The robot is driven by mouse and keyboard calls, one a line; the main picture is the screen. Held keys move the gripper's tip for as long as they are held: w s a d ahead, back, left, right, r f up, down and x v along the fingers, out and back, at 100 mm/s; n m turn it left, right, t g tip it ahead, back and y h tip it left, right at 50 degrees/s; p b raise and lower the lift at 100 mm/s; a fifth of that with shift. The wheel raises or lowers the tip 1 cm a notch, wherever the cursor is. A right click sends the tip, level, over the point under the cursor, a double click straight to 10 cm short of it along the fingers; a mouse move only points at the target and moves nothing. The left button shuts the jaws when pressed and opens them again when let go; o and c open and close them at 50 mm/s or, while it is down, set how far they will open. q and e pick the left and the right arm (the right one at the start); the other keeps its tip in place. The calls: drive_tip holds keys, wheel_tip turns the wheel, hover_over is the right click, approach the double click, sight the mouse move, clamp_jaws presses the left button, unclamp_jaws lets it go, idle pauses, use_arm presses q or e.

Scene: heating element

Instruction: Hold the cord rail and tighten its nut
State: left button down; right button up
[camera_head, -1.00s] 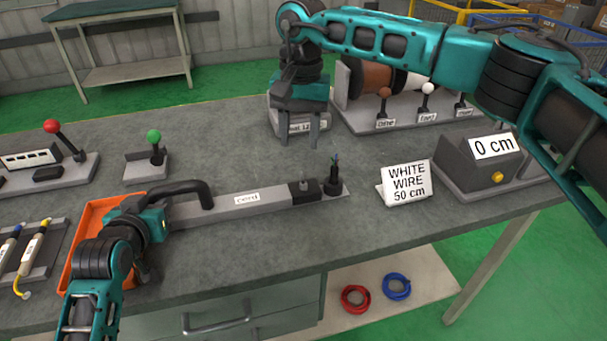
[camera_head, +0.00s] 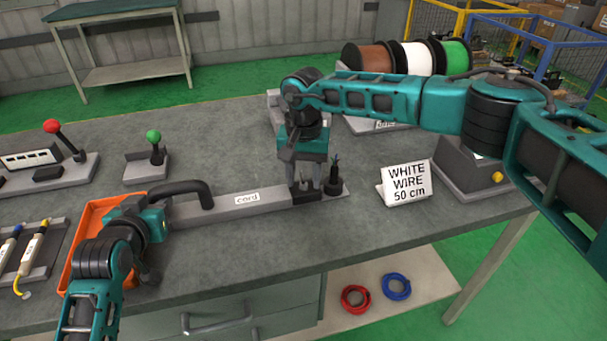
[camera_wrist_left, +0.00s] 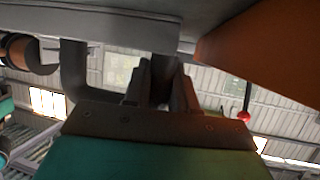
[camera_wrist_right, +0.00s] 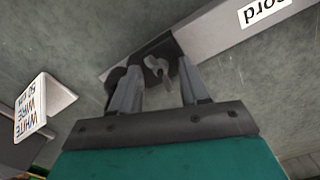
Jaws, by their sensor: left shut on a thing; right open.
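The cord rail (camera_head: 230,206) is a long grey bar with a "cord" label, lying on the bench. It has a black handle (camera_head: 188,187) at its left and a dark block at its right end. My left gripper (camera_head: 160,222) is shut at the rail's left end; the wrist view shows its fingers (camera_wrist_left: 164,85) on a dark part below the bar. My right gripper (camera_head: 305,188) is open, pointing down over the dark block. In the right wrist view the grey wing-like nut (camera_wrist_right: 158,66) shows between its fingertips (camera_wrist_right: 158,85); contact cannot be told.
A black post with wire ends (camera_head: 334,178) stands just right of the block. A "WHITE WIRE 50 cm" sign (camera_head: 405,184) is further right. An orange tray (camera_head: 85,235) lies under my left arm. Wire spools (camera_head: 410,57) and levers (camera_head: 153,146) stand behind.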

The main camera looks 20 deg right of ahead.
drive_tip(key=shift+c, duration=0.3)
clamp_jaws()
